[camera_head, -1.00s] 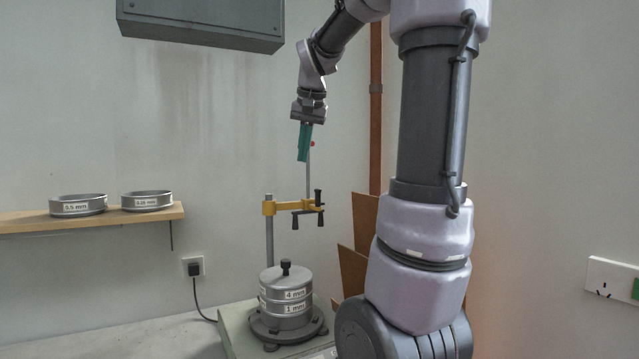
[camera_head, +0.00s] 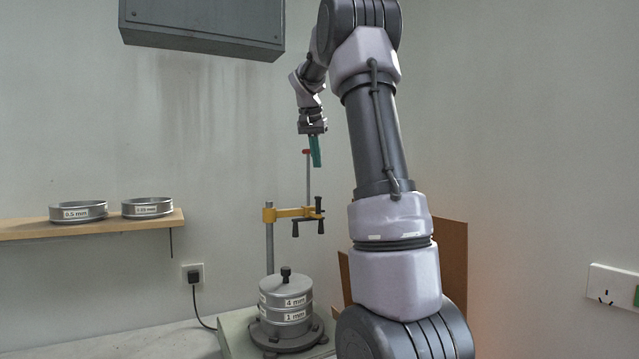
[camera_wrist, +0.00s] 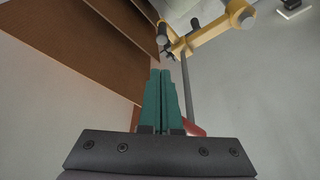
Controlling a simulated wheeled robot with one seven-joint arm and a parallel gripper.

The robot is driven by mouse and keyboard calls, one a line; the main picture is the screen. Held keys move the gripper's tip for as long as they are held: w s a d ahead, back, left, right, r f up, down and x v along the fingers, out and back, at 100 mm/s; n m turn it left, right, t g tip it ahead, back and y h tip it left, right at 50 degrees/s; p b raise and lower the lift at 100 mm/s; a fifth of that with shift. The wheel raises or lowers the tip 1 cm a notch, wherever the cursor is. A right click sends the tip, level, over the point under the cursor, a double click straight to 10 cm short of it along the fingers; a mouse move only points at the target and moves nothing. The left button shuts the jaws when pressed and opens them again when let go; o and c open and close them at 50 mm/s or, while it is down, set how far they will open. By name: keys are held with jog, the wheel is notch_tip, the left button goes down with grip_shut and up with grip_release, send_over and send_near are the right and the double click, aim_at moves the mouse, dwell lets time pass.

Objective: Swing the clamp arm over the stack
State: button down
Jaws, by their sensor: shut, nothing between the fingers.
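The yellow clamp arm (camera_head: 287,212) extends right from a grey post (camera_head: 269,246), with dark screw parts at its free end. A thin rod rises from near that end to a red knob (camera_head: 307,152). The stack of round metal sieves (camera_head: 286,306), labelled 4 mm and 1 mm, stands below, its lid knob lower and left of the arm's free end. My gripper (camera_head: 316,160) points down with green fingers shut and empty, just right of the red knob. In the wrist view the red knob (camera_wrist: 195,130) is partly hidden close beside the fingers; contact is unclear. The clamp arm (camera_wrist: 215,28) shows beyond.
A wooden shelf (camera_head: 100,226) on the left holds two sieves. A grey box (camera_head: 203,28) hangs on the wall above. Brown boards (camera_head: 452,262) stand behind my arm on the right. A plug and cable (camera_head: 194,278) are left of the post.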

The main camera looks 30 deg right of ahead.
jog(key=x, duration=0.9)
jog(key=shift+f, duration=0.4)
